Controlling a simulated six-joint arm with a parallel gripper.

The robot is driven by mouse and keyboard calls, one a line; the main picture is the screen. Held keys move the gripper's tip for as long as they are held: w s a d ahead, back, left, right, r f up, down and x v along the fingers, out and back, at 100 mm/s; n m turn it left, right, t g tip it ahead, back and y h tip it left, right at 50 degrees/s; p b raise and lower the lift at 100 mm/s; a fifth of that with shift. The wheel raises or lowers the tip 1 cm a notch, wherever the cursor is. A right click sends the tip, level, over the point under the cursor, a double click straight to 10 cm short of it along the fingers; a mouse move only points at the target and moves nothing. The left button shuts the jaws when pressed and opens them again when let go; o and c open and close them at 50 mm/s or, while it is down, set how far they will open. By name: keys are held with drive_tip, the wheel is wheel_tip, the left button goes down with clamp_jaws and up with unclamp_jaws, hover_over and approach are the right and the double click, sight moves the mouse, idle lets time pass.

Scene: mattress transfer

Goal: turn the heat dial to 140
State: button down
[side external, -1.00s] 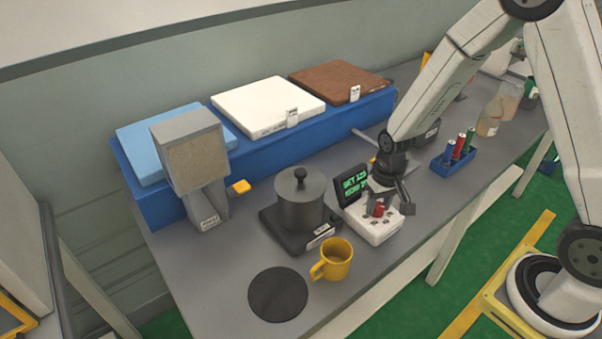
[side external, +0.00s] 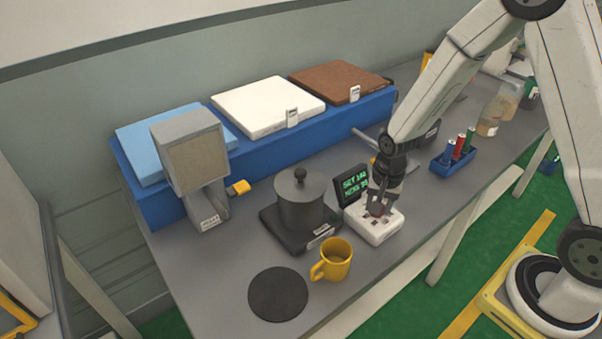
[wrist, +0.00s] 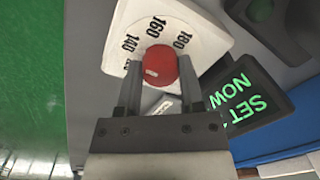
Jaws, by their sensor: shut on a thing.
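The heat dial is a red knob (wrist: 161,66) on a white control box (side external: 380,232). In the wrist view, the numbers 140, 160 and 180 show around it. A short pale mark is on the knob's lower left part. My gripper (side external: 377,207) points down at the box, and in the wrist view its two fingers (wrist: 160,76) are closed on both sides of the knob. The dark display (side external: 351,185) behind the box shows green text; its top line seems to read SET 140, but it is blurred. In the wrist view the display (wrist: 262,100) shows SET and NOW, with the digits hidden.
A dark lidded pot (side external: 300,200) on a black base stands left of the box. A yellow mug (side external: 333,260) and a black round mat (side external: 278,294) are in front. A blue rack (side external: 447,163) with several coloured cylinders stands to the right.

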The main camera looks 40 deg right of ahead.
idle(0.3)
drive_tip(key=shift+c, duration=1.2)
unclamp_jaws()
drive_tip(key=shift+r, duration=0.15)
drive_tip(key=shift+s+d+r, duration=0.1)
drive_tip(key=shift+s+r, duration=0.05)
drive_tip(key=shift+r, duration=3.65)
drive_tip(key=s+a+r+n+t, duration=0.1)
drive_tip(key=s+r+n+t, duration=0.1)
drive_tip(key=s+n, duration=0.5)
drive_tip(key=n, duration=0.3)
drive_tip(key=shift+a+r+n, duration=0.35)
drive_tip(key=shift+r+n, duration=0.05)
